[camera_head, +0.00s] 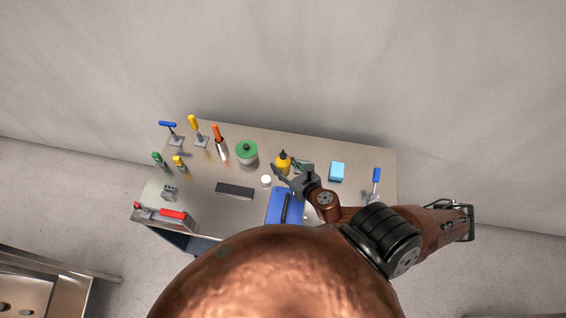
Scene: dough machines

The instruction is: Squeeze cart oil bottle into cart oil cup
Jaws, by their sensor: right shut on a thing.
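A yellow bottle with a dark top (282,162) stands upright, as far as I can tell, near the back middle of the cart top in the head view. My right gripper (291,173) is at the bottle's right front side and is shut on it. The fingers partly hide the bottle's lower side. A small white round cup (266,181) sits just left of and in front of the bottle, apart from it. I cannot see inside the cup. My left gripper is not in view.
The cart top (330,150) also holds a green-lidded jar (247,151), a dark bar (235,191), a blue clipboard-like item (281,203), a light blue block (337,171) and a blue-handled tool (376,180). Several tools stand at the left. A red-handled toolbox (165,217) is front left.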

